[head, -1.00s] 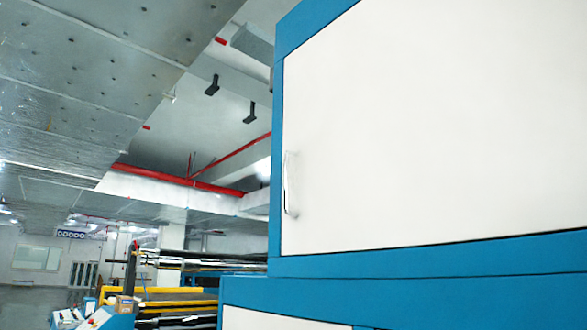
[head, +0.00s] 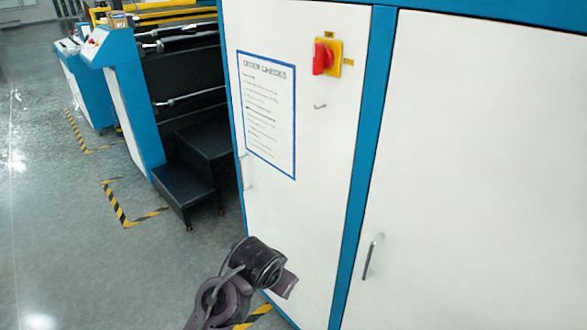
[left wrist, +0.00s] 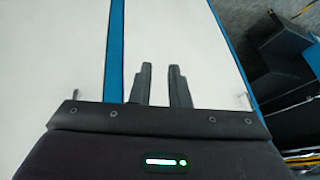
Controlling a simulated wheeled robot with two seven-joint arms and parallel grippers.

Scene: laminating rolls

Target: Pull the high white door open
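The high white door is out of the head view now. That view shows the white doors below it: a left door (head: 280,220) with a notice, and a right door (head: 470,170) with a slim upright handle (head: 372,256). The left door's small handle (head: 248,172) is near its left edge. My left arm rises from the bottom of the head view, in front of the left door; its fingertips cannot be made out there. In the left wrist view my left gripper (left wrist: 160,68) has its two fingers apart with nothing between them, over white panels and a blue strip. My right gripper is not in view.
A red and yellow switch (head: 327,57) sits high on the left door. Black steps (head: 190,175) stand left of the cabinet, with blue machine parts (head: 125,90) beyond. Grey floor (head: 60,230) with striped floor tape is open at left.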

